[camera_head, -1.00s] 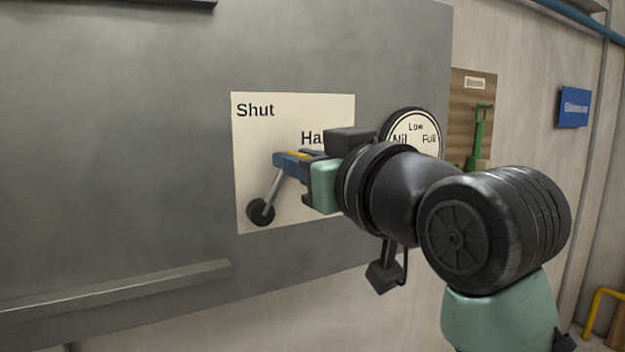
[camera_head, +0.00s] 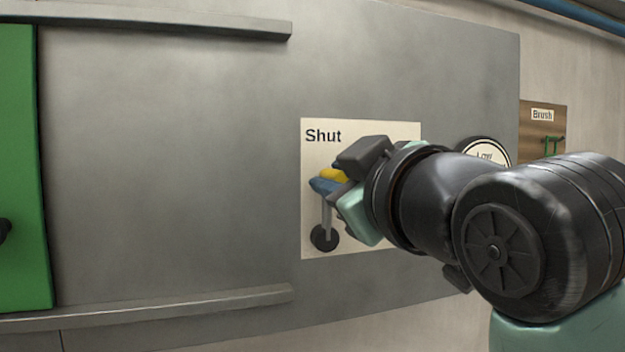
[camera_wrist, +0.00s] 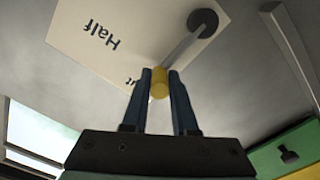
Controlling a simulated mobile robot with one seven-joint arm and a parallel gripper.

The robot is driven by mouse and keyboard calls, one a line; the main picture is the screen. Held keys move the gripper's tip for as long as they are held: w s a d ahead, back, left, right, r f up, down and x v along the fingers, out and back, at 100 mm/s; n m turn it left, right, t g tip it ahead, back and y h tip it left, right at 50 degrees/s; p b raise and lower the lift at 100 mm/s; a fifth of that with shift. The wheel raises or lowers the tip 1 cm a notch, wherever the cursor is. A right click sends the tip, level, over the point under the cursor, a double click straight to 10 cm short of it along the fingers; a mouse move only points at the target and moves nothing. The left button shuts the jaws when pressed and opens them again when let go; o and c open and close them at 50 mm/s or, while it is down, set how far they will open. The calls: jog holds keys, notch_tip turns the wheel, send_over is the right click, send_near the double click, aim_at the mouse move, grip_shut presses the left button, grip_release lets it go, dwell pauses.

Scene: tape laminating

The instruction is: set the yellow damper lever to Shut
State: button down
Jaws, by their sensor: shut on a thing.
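The damper lever has a grey rod, a dark round pivot (camera_head: 324,238) and a yellow handle (camera_head: 335,174). In the head view the rod points almost straight up from the pivot, below the "Shut" label on the cream plate (camera_head: 312,215). My gripper (camera_head: 327,184) is shut on the yellow handle. In the wrist view the yellow handle (camera_wrist: 160,82) sits between the two blue fingers of my gripper (camera_wrist: 160,85), with the rod running up to the pivot (camera_wrist: 202,22). The "Half" label shows in the wrist view; my wrist hides that part of the plate in the head view.
A round gauge (camera_head: 486,150) is partly hidden behind my arm. A green panel (camera_head: 20,165) with a dark knob stands at the far left, between rails (camera_head: 150,305) on the grey wall. A brown board marked "Brush" (camera_head: 542,115) hangs at the right. The wall left of the plate is clear.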

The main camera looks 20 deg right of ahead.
jog(key=shift+f, duration=0.2)
jog(key=c, duration=0.7)
grip_release()
jog(key=shift+r, duration=0.1)
jog(key=shift+c, duration=0.2)
